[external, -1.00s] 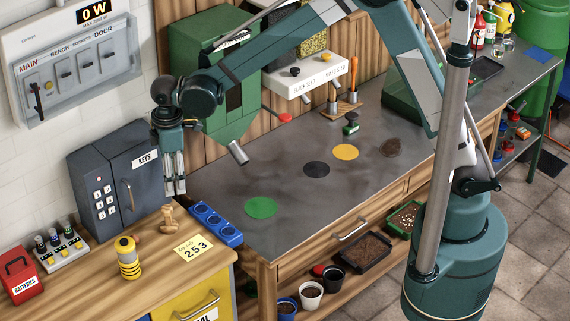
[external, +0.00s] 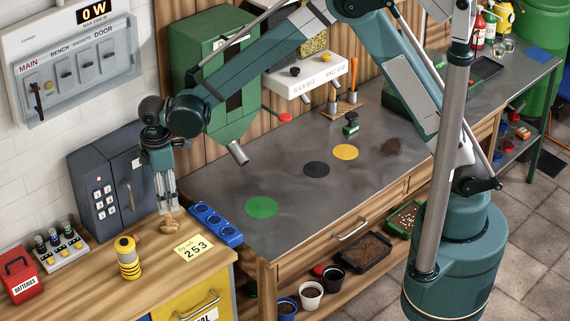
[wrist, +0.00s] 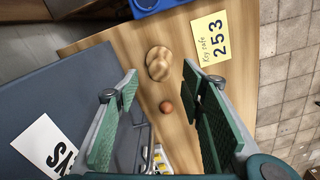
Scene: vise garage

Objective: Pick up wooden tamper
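The wooden tamper (external: 168,227) is a small light-brown turned piece. It stands on the wooden cabinet top between the grey key safe and the yellow note. My gripper (external: 169,207) points down just above it, with its fingertips close to the tamper's top. In the wrist view the gripper (wrist: 160,75) is open, with a wide gap between its green-padded fingers. The tamper (wrist: 158,63) shows in that gap, seen from above, and neither finger appears to touch it.
The grey key safe (external: 108,180) stands close on the left. A blue tray (external: 215,224), a yellow "253" note (external: 194,248) and a yellow-black cylinder (external: 128,258) surround the spot.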

